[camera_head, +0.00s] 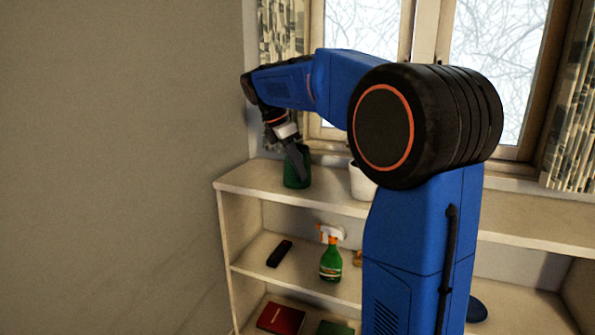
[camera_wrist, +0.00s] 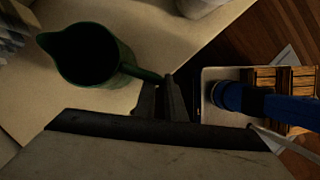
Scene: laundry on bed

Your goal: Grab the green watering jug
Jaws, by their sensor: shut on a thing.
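The green watering jug (camera_head: 292,181) stands upright on the top shelf, towards its left end, in the head view. In the wrist view, I look down into the dark open mouth of the jug (camera_wrist: 92,58), with its spout to the left and its handle reaching right to my fingers. My gripper (camera_head: 299,172) points down at the jug and is shut on its handle. The fingers (camera_wrist: 163,96) show at the handle's end in the wrist view. The exact contact on the handle is partly hidden by the fingers.
A white pot (camera_head: 361,182) stands to the right of the jug on the top shelf (camera_head: 240,182). Below are a green spray bottle (camera_head: 331,262), a dark remote-like object (camera_head: 279,253) and a red book (camera_head: 281,318). A window (camera_head: 360,30) is behind the shelf.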

